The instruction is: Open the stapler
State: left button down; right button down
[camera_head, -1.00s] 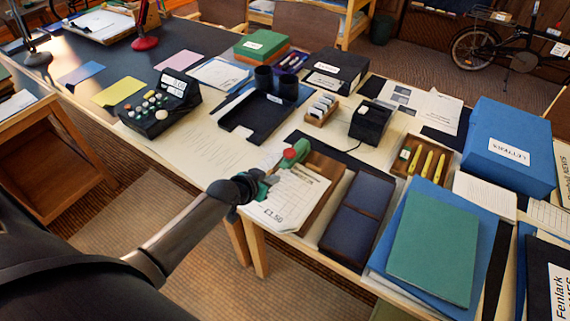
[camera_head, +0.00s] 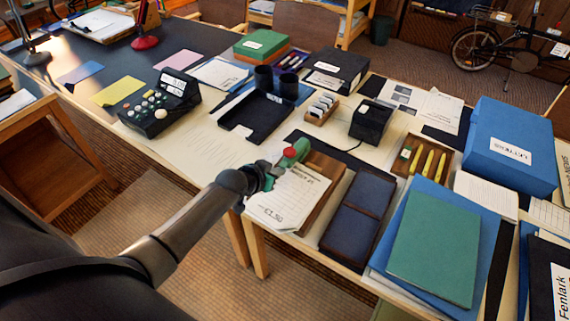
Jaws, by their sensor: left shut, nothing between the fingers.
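A green stapler (camera_head: 297,149) with a red spot on it sits at the back edge of a paper pad on a brown board, near the table's front edge. My left gripper (camera_head: 268,177) comes in from the lower left and is shut at the stapler's near left end, over the pad. Nothing shows between its fingers. The gripper partly hides the stapler's near end, so I cannot tell whether they touch or how far the stapler is open. My right gripper is not in view.
The printed paper pad (camera_head: 291,200) lies under the gripper. A dark blue notebook (camera_head: 357,218) lies to its right, with a pen tray (camera_head: 428,158) beyond. A black desk tray (camera_head: 256,117) and a black box (camera_head: 371,122) stand behind. Bare tabletop with papers lies to the left.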

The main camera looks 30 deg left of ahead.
pick_arm(q)
jog(key=shift+w+r, duration=0.1)
jog(key=shift+w, duration=0.25)
jog(key=shift+w+r, duration=0.1)
jog(key=shift+r+p, duration=1)
jog(key=shift+p, duration=0.2)
jog(key=shift+r+p, duration=1)
